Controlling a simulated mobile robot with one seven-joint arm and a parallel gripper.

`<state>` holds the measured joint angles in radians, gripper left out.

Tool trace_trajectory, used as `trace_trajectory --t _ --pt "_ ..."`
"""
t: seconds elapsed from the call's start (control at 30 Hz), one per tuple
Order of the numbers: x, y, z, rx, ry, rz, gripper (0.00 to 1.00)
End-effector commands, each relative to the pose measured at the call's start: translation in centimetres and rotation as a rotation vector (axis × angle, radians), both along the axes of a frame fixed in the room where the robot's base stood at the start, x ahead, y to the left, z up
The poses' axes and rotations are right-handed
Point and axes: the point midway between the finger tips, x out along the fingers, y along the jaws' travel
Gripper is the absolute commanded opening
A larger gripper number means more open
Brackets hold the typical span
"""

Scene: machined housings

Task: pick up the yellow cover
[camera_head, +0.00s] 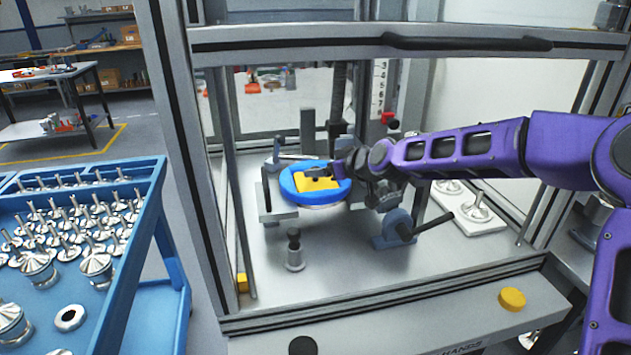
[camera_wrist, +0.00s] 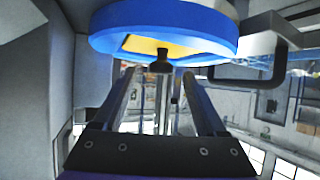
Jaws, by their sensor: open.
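The yellow cover (camera_head: 312,184) sits within a round blue holder (camera_head: 293,195) inside the machine enclosure. In the wrist view a yellow patch (camera_wrist: 146,46) shows in the blue ring (camera_wrist: 200,33) at the top. My gripper (camera_head: 332,172) reaches in from the right, with its end at the far right side of the cover and partly over it. In the wrist view my gripper (camera_wrist: 158,85) has its two fingers apart, with a dark knob (camera_wrist: 162,62) of unclear attachment between them at the yellow patch. I cannot tell whether the fingers touch the cover.
A blue clamp with a lever (camera_head: 398,228) stands right of the holder, and a short metal post (camera_head: 295,252) in front. The enclosure's metal frame (camera_head: 195,170) borders the opening. A blue cart (camera_head: 130,290) with several metal parts is at left. The enclosure floor near the front is mostly clear.

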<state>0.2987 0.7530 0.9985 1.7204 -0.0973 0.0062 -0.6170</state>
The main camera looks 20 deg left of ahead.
Motion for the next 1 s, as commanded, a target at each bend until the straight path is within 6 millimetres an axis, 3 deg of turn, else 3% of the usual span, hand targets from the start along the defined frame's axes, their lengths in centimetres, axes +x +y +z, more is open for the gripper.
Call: trace_trajectory --t 0.2,0.57,0.9,1.0 --pt "1.3 2.3 -1.5 0.002 0.001 0.003 0.74" --pt "1.8 2.8 -1.9 0.0 0.0 0.001 0.74" --pt "1.8 2.7 -1.9 0.0 0.0 0.001 0.13" --pt "1.8 2.7 -1.9 0.0 0.0 0.001 0.0"
